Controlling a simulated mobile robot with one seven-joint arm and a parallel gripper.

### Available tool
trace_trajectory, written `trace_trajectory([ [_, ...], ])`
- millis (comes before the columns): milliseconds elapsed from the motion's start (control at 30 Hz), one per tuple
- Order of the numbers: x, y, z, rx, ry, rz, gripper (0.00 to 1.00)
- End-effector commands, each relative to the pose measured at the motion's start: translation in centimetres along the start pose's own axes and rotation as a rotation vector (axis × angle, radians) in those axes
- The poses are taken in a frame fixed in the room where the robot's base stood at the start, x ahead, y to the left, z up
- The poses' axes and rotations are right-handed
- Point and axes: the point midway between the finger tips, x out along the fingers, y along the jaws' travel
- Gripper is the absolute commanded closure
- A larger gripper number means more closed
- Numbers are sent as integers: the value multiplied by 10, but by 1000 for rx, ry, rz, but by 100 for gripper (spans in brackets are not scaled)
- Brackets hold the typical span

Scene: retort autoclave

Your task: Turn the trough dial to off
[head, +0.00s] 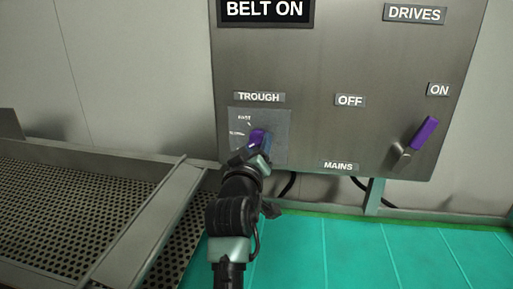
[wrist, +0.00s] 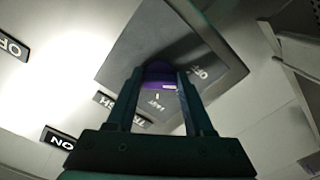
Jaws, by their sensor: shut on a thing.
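The trough dial (head: 258,137) is a purple knob on a grey square plate (head: 277,150) under the TROUGH label (head: 258,97). My gripper (head: 252,155) is shut on the dial from below in the head view. In the wrist view the purple dial (wrist: 158,76) sits between the two fingers of my gripper (wrist: 159,85). A small white mark shows on the dial there. FAST and OFF lettering shows on the plate in the wrist view, with OFF right of the dial. In the head view my gripper hides part of the plate. I cannot tell exactly which setting the dial points to.
A purple-handled mains lever (head: 424,133) is at the panel's right, its handle tilted up toward the ON label (head: 438,90). A BELT ON sign (head: 265,10) is above. A perforated metal belt (head: 60,210) lies at left.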

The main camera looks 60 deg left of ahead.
Motion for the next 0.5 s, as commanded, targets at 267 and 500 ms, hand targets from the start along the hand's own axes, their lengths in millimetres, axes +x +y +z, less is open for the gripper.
trace_trajectory([
  [267,0,1,1,-139,-3,0,100],
  [500,0,0,1,-186,-2,-1,100],
])
